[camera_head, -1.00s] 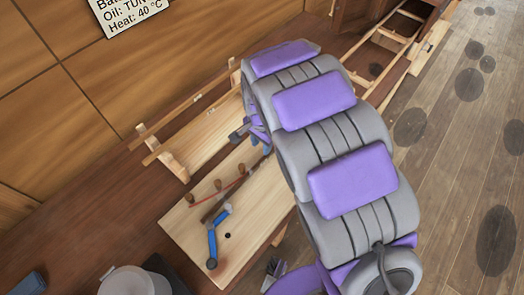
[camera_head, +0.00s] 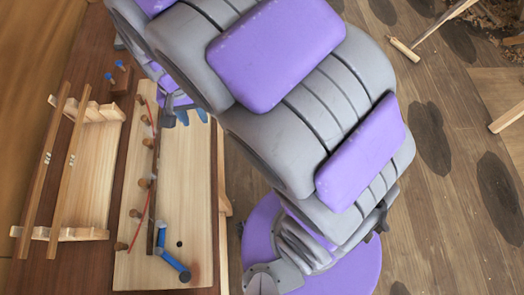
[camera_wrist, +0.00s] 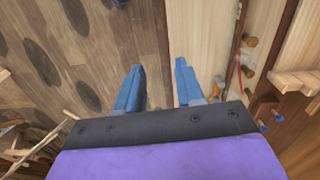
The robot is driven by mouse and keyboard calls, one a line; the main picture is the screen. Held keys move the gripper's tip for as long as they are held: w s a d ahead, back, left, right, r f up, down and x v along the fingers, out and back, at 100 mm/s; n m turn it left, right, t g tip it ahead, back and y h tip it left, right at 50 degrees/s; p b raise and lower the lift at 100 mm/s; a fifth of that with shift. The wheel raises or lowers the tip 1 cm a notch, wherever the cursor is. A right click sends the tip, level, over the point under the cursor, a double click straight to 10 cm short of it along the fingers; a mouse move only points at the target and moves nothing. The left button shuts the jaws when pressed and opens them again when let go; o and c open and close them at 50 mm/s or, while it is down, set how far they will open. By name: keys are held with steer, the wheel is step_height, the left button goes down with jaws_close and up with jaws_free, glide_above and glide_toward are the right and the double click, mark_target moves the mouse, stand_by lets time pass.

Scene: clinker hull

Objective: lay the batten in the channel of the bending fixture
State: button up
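The bending fixture is a pale board (camera_head: 190,220) with several brown pegs, a thin red curved line and a dark strip along the pegs. I cannot tell whether that strip is the channel edge. A blue jointed lever (camera_head: 174,262) sits at its near end. Two long wooden battens (camera_head: 37,165) with small white labels lie across a rack left of the fixture. My gripper (camera_head: 192,116) is partly hidden behind my arm, by the fixture's far part. In the wrist view my gripper (camera_wrist: 157,68) is open and empty; the fixture board (camera_wrist: 203,40) shows beyond its right finger.
The pale wooden rack (camera_head: 90,185) stands on the dark bench beside the wall. Two blue-topped pegs on a small block (camera_head: 119,75) stand beyond it. Wooden floor (camera_head: 435,220) with dark round patches lies to the right. A wooden-handled tool (camera_head: 403,49) shows at the upper right.

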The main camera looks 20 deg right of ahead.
steer(key=s+d+r+n, duration=0.1)
steer(key=s+d+r, duration=0.1)
steer(key=s+d, duration=0.6)
steer(key=s+d+r+n+g, duration=0.1)
steer(key=s+d+r, duration=0.2)
steer(key=s+d, duration=0.5)
steer(key=s, duration=0.4)
steer(key=shift+s+n, duration=0.3)
steer(key=shift+s, duration=0.1)
